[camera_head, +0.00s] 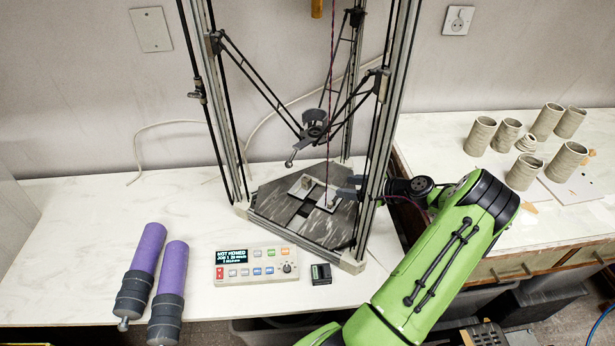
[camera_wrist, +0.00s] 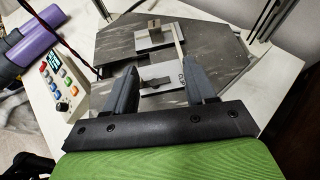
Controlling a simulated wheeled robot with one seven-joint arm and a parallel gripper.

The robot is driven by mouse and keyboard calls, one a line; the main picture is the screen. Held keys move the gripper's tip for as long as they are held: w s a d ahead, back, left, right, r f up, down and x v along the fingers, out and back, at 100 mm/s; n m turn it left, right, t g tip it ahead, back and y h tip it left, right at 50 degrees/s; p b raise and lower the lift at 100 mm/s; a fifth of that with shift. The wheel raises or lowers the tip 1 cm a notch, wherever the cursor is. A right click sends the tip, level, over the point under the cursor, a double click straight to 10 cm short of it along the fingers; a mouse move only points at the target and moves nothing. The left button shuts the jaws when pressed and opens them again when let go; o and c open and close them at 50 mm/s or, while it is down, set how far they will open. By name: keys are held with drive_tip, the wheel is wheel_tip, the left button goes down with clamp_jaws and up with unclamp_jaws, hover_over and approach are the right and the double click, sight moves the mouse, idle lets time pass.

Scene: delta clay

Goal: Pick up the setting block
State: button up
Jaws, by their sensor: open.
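My gripper (camera_head: 348,187) reaches in from the right between the delta machine's posts, low over its bed. In the wrist view its two fingers (camera_wrist: 160,66) are apart with nothing gripped. A pale plate with a dark piece (camera_wrist: 155,82) on it lies below and between the fingers. A small grey-brown block (camera_head: 307,182) stands on another pale plate farther back; it also shows in the wrist view (camera_wrist: 154,29). I cannot tell for sure which piece is the setting block. A narrow pale strip (camera_wrist: 179,40) runs between the plates.
The bed (camera_head: 270,205) sits inside upright posts (camera_head: 396,100), with a print head (camera_head: 315,120) hanging above. A control box (camera_head: 256,264) and purple rolls (camera_head: 147,247) are at the front left. Several clay cups (camera_head: 480,136) stand on the right bench.

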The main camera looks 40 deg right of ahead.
drive_tip(key=w+a, duration=0.1)
drive_tip(key=b, duration=0.2)
approach(307, 179)
drive_tip(key=shift+t, duration=0.4)
drive_tip(key=x, duration=0.2)
drive_tip(key=f+x, duration=0.1)
drive_tip(key=x, duration=0.1)
drive_tip(key=b+x, duration=0.1)
drive_tip(key=x, duration=0.5)
drive_tip(key=shift+w+r+b, duration=0.1)
drive_tip(key=shift+b, duration=0.25)
drive_tip(key=shift+c, duration=0.3)
clamp_jaws()
